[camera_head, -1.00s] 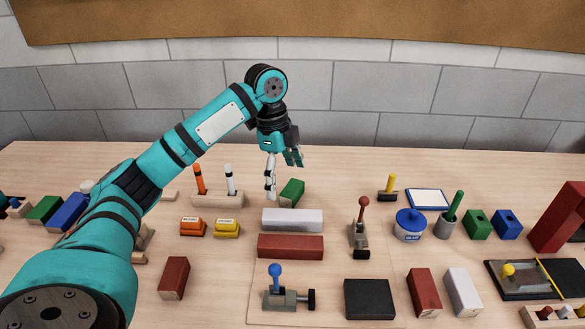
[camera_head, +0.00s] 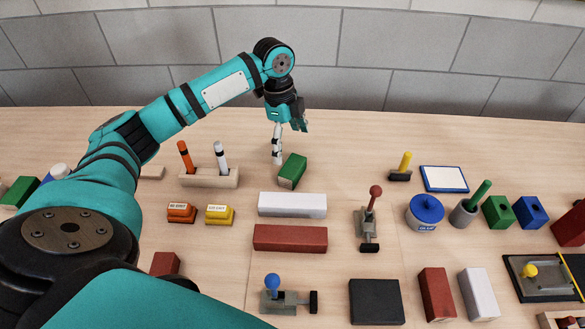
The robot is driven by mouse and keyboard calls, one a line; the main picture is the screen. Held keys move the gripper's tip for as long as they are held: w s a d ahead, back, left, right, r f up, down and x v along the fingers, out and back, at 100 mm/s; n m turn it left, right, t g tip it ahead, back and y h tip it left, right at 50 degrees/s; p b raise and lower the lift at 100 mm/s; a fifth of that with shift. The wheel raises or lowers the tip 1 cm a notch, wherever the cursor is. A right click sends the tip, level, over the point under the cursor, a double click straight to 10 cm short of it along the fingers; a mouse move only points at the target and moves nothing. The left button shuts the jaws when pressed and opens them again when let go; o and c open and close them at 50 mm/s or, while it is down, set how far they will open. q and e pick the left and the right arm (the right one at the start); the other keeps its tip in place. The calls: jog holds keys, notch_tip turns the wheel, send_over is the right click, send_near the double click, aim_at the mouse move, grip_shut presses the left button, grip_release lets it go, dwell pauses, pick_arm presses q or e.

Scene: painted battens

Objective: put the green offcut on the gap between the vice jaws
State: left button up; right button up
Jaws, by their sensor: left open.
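The green offcut (camera_head: 292,171) is a small green block lying at an angle on the bench, just behind a long white batten (camera_head: 292,205). My left gripper (camera_head: 288,142) is open and empty above and behind the offcut; one pale finger points down close to its back left side. A dark red batten (camera_head: 290,238) lies in front of the white one and parallel to it, with a narrow gap between. I cannot tell for certain which parts are the vice jaws. My right gripper is not in view.
A holder (camera_head: 209,179) with two markers stands left of the offcut. Red-knobbed (camera_head: 370,220) and blue-knobbed (camera_head: 287,296) clamps stand right and front. A blue-lidded pot (camera_head: 426,213), a green block (camera_head: 497,211) and a blue block (camera_head: 531,212) are on the right. Bench behind the offcut is clear.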

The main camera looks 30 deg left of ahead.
aim_at(292, 166)
pick_arm(q)
notch_tip(292, 166, down, 3)
jog(key=shift+w+d+r, duration=0.1)
jog(key=shift+w, duration=0.05)
jog(key=shift+d+f, duration=0.15)
jog(key=shift+f, duration=0.35)
jog(key=shift+f+p, duration=0.35)
jog(key=shift+p, duration=0.05)
jog(key=f, duration=0.1)
jog(key=f+p, duration=0.1)
jog(key=f, duration=0.1)
jog(key=shift+d+f, duration=0.2)
jog(key=shift+f, duration=0.45)
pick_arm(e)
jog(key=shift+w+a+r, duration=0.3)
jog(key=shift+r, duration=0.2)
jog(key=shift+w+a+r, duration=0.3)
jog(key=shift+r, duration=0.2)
pick_arm(q)
jog(key=shift+c, duration=0.3)
jog(key=shift+r, duration=0.1)
jog(key=c, duration=1)
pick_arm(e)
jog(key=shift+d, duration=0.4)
